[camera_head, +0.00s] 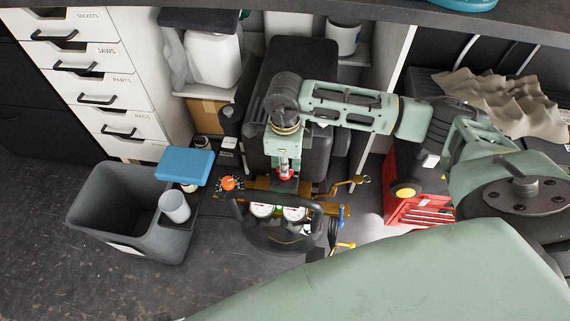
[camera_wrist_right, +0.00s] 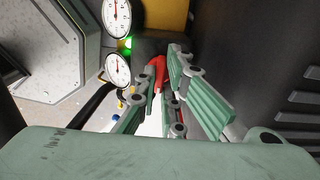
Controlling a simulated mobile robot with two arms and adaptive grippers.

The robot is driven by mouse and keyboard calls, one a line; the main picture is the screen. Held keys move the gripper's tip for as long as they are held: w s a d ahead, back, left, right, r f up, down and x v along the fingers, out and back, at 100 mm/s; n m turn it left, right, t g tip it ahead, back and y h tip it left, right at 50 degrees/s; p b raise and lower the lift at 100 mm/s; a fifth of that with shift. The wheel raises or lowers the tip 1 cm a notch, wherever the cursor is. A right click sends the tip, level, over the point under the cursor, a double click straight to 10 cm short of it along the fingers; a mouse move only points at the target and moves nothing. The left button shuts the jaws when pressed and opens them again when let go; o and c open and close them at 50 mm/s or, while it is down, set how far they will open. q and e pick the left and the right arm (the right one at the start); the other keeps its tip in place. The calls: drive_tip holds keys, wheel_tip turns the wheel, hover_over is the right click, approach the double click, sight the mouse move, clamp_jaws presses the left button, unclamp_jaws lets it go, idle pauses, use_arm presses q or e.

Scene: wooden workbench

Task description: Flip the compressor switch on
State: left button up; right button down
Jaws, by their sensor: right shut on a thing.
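The compressor (camera_head: 318,100) is a dark upright unit on the floor under the workbench, with a black handle, two round gauges (camera_head: 278,212) and an orange knob (camera_head: 229,183) at its front. My right gripper (camera_head: 285,174) reaches down at the compressor's front, behind the gauges. A red switch (camera_head: 286,175) sits at its fingertips. In the right wrist view, the fingers (camera_wrist_right: 165,105) are closed in around the red switch (camera_wrist_right: 157,72). A green light glows beside the gauges (camera_wrist_right: 117,70). The fingers partly hide the switch. My left gripper is not in view.
A grey bin (camera_head: 115,215) with a blue lid piece and a white cup stands to the left. A red toolbox (camera_head: 415,205) stands to the right. White drawers (camera_head: 90,75) are at the back left. Open floor lies in front.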

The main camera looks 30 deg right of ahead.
drive_tip(key=c, duration=1.9)
unclamp_jaws()
drive_tip(key=shift+o, duration=0.2)
wheel_tip(320, 180, up, 12)
